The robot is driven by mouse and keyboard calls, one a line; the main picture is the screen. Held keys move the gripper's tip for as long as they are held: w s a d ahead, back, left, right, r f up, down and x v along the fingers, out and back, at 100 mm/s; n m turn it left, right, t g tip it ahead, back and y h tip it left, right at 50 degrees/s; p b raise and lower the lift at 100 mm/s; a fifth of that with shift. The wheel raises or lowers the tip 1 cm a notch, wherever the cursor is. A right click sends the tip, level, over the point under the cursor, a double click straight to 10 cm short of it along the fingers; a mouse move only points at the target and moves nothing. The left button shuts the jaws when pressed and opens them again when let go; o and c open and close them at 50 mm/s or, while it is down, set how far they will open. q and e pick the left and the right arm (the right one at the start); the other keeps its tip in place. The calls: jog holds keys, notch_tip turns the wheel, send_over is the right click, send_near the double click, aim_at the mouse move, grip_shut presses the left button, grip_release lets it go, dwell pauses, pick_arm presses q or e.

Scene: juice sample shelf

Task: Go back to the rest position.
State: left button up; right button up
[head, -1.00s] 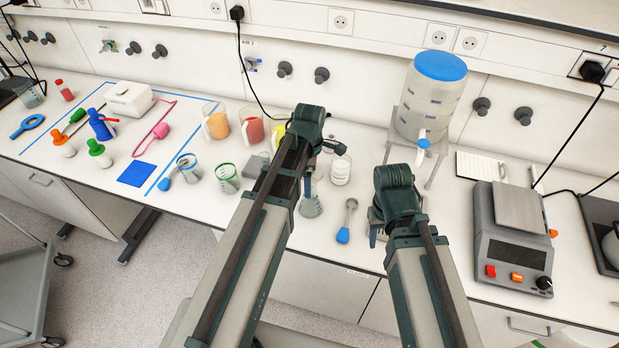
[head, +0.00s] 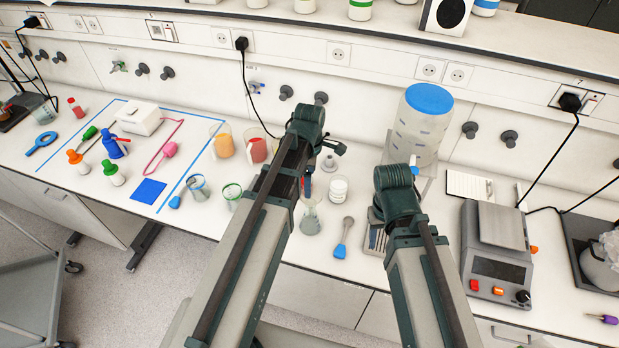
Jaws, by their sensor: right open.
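My left arm (head: 250,235) rises from the bottom middle, and its dark green upper joint reaches over the bench near the beakers. I cannot make out its fingers. My right arm (head: 428,285) stands to the right of it, with its green joint (head: 397,192) in front of the drink dispenser. My right gripper is open, mostly hidden by the arm, and I see nothing held in it. The two arms are apart, side by side.
The white bench (head: 290,250) holds beakers, a flask (head: 311,218), a blue-tipped spatula (head: 342,240), a blue-lidded dispenser (head: 421,130) and a scale (head: 497,255). A shelf (head: 390,28) runs along the top. A grey cart (head: 30,285) stands lower left, beside open floor.

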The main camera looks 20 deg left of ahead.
pick_arm(q)
notch_tip(320, 180, up, 3)
jog(key=shift+f+p, duration=0.1)
jog(key=shift+p, duration=0.7)
pick_arm(e)
notch_tip(320, 180, up, 3)
jog(key=shift+f, duration=0.1)
pick_arm(q)
jog(key=s+m, duration=0.8)
jog(key=m, duration=1.1)
jog(key=s+d+f+m+b, duration=0.1)
jog(key=s+d+f+b, duration=0.1)
jog(key=f+b, duration=0.4)
jog(key=s+d+f+m+b, duration=0.2)
jog(key=d+f+b, duration=0.3)
jog(key=f+b, duration=0.1)
jog(key=s+d+f+m+y+b, duration=0.1)
jog(key=s+d+f+b, duration=0.1)
jog(key=d+f+b, duration=0.2)
notch_tip(320, 180, down, 3)
jog(key=shift+s+f+m+b, duration=0.15)
jog(key=shift+m+b, duration=0.15)
jog(key=shift+b, duration=1.35)
pick_arm(e)
notch_tip(320, 180, down, 19)
jog(key=shift+f, duration=0.15)
